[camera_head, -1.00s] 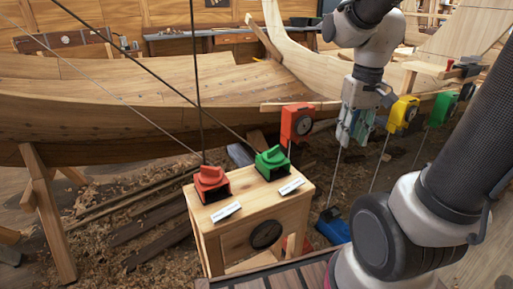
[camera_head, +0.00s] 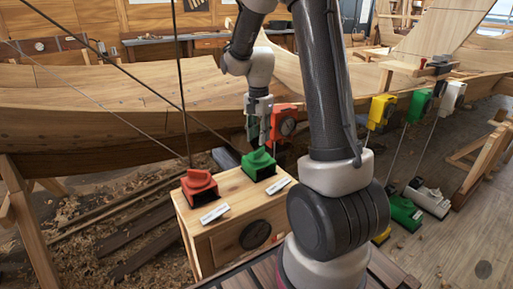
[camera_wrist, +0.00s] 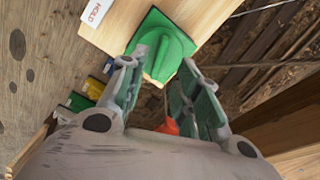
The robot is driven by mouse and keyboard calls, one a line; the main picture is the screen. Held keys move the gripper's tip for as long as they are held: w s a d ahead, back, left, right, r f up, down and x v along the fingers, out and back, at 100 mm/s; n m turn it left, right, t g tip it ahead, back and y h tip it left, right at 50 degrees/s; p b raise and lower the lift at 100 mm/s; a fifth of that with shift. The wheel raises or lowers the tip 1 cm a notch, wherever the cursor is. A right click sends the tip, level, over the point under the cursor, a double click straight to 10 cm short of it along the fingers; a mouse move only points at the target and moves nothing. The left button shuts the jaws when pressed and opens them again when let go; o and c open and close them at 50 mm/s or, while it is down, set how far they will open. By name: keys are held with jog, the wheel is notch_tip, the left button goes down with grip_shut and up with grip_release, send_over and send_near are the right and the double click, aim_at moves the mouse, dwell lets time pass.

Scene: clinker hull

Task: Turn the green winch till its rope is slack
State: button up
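The green winch (camera_head: 258,164) sits on top of a wooden box (camera_head: 225,185), at its right back part. A dark straight rope (camera_head: 135,78) runs from the upper left down to it and looks taut. My gripper (camera_head: 258,138) hangs fingers-down just above and behind the winch. In the wrist view the green winch (camera_wrist: 165,42) lies just beyond the fingertips, with a raised middle part. My gripper (camera_wrist: 158,88) has its two green-padded fingers apart with nothing between them. I cannot tell whether a finger touches the winch.
A red winch (camera_head: 199,185) stands left on the same box, with its own rope. An orange-red unit (camera_head: 285,122) hangs behind my gripper. The planked hull (camera_head: 90,105) stretches behind.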

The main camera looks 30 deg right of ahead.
aim_at(259, 149)
notch_tip(259, 149, down, 5)
jog(key=shift+d+f, duration=0.1)
jog(key=shift+f, duration=0.05)
jog(key=shift+c, duration=0.2)
grip_shut()
